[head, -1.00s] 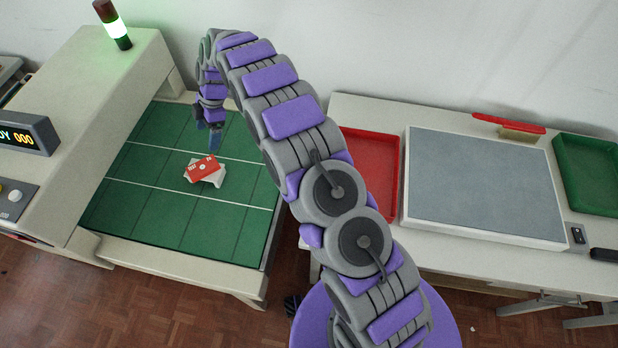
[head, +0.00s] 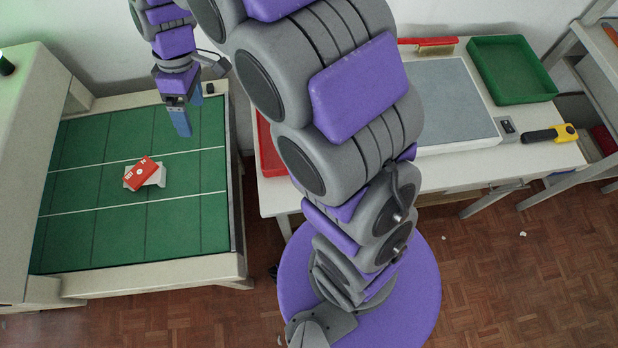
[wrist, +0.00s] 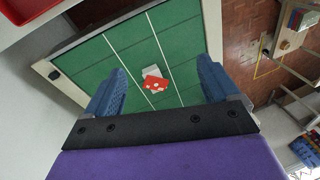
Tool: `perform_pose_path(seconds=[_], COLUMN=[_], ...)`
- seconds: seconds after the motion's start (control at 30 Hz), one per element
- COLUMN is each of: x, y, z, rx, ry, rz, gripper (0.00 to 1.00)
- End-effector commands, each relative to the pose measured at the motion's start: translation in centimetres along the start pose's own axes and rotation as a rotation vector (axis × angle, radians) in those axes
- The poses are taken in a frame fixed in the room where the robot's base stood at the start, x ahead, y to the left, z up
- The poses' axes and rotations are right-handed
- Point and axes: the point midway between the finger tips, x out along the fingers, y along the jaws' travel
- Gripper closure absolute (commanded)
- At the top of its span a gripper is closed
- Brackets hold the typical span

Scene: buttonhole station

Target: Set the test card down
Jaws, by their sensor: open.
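The red test card (head: 142,172) with white marks lies on the green gridded bed of the station (head: 100,235). A white piece (head: 158,178) shows partly under it. In the wrist view the card (wrist: 156,83) and the white piece lie far below, between my fingers. My gripper (head: 188,116) has blue fingers. It is open, empty and well above the bed, apart from the card. In the wrist view its two fingers (wrist: 161,68) are spread wide.
A table to the right holds a red tray (head: 268,150), a grey mat (head: 455,100), a green tray (head: 512,70) and a yellow-and-black tool (head: 550,134). My arm hides part of it. The rest of the green bed is clear.

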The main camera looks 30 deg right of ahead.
Motion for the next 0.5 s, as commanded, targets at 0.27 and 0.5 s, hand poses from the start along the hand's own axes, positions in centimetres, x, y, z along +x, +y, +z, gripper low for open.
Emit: perform_pose_path(seconds=[0.27,0.5], x=[-2.6,-2.5], y=[-5.5,-10.6], z=[9.6,17.6], rx=[0.348,0.655], ry=[-0.048,-0.085], rz=[0.049,0.097], gripper=[0.11,0.11])
